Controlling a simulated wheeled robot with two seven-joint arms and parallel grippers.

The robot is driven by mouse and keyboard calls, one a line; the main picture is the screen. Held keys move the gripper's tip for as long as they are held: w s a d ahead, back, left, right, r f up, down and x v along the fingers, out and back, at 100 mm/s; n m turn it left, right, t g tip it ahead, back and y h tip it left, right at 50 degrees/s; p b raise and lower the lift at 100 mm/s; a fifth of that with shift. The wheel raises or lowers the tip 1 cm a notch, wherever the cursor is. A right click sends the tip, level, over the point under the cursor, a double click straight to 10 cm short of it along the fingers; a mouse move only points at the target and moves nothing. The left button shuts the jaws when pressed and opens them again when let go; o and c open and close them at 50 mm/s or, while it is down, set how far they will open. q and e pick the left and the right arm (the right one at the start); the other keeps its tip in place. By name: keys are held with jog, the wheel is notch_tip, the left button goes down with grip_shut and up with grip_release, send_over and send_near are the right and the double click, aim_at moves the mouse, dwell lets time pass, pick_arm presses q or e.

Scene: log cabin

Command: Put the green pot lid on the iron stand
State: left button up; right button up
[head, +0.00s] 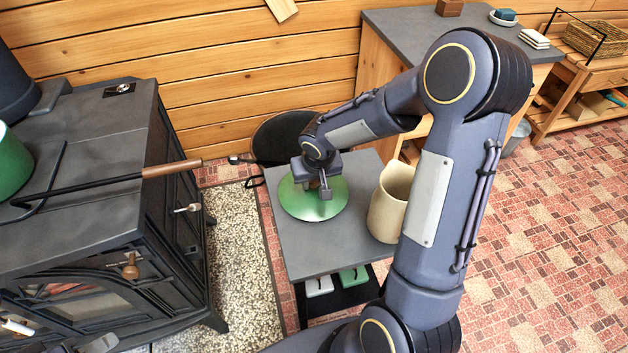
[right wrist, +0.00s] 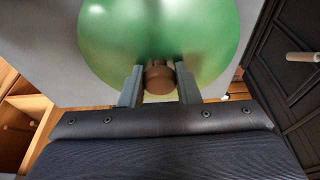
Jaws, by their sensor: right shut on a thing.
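The green pot lid (head: 328,206) is a shallow dome at the grey side table's far left part. It looks flat on the tabletop or just above it; I cannot tell which. My right gripper (head: 318,187) is over the lid, shut on its brown knob. In the right wrist view, the brown knob (right wrist: 158,80) sits between the two fingers of my right gripper (right wrist: 159,88), with the green lid (right wrist: 158,35) beyond. I cannot pick out the iron stand with certainty.
A cream jug (head: 388,205) stands right of the lid on the side table (head: 305,262). A black stove (head: 90,190) is at left, with a green pot (head: 12,165) and a wood-handled iron rod (head: 172,168) on top. A black round object (head: 275,135) is behind the table.

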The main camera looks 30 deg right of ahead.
jog(key=shift+f, duration=0.15)
jog(key=o, duration=1.1)
jog(key=shift+c, duration=0.2)
